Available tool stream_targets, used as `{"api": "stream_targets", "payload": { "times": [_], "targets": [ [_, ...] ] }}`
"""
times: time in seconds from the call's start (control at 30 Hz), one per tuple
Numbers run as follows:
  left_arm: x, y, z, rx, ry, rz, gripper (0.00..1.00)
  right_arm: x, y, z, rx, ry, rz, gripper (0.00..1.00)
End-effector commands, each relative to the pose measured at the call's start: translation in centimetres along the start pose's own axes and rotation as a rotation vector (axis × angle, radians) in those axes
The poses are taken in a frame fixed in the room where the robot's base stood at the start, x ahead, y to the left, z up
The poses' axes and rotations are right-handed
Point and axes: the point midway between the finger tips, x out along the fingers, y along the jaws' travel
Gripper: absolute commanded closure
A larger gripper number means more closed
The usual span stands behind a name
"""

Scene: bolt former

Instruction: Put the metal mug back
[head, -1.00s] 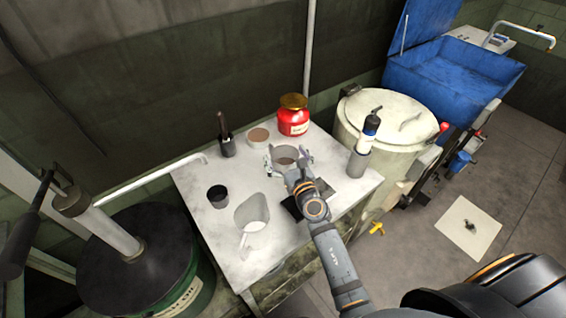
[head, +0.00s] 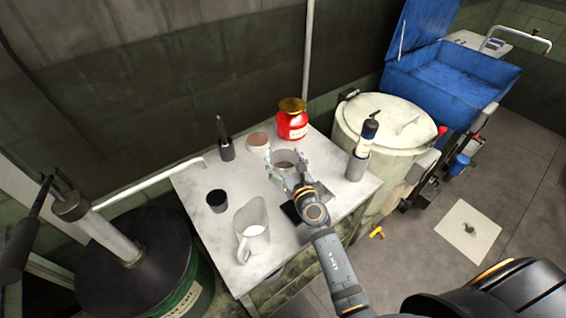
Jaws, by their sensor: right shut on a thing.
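The metal mug (head: 285,157) is a grey, open-topped cylinder at the middle of the white table (head: 322,157). My right gripper (head: 285,171) is shut on it from the near side, with the fingers around its wall. The mug looks upright. I cannot tell whether its base touches the table, since the gripper hides its lower part. My left gripper is not in view.

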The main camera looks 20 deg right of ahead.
Motion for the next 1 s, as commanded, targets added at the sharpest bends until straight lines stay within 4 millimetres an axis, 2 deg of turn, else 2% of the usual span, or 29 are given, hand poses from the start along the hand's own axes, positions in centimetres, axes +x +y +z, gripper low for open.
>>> {"api": "stream_targets", "payload": {
  "times": [0.17, 0.27, 0.5, 0.53, 0.7, 0.83, 1.0],
  "targets": [
    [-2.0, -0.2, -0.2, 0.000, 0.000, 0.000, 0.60, 0.0, 0.0, 2.2, 0.000, -0.003, -0.001, 0.80],
    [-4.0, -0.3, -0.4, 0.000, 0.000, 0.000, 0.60, 0.0, 0.0, 4.3, 0.000, -0.003, -0.001, 0.80],
    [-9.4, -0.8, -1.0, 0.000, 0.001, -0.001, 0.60, -5.3, -1.1, 10.6, -0.003, 0.000, 0.000, 0.80],
    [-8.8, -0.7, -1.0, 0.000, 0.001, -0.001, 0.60, -6.3, -1.4, 10.1, -0.004, 0.002, 0.000, 0.80],
    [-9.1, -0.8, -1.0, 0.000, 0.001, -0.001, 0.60, -10.6, -2.2, 11.7, -0.004, 0.001, 0.002, 0.80],
    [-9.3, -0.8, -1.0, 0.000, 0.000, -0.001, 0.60, -12.5, -2.7, 12.5, -0.003, 0.000, 0.001, 0.80],
    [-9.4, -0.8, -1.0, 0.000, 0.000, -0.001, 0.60, -13.6, -2.9, 13.0, 0.000, -0.002, 0.001, 0.80]
  ]
}}
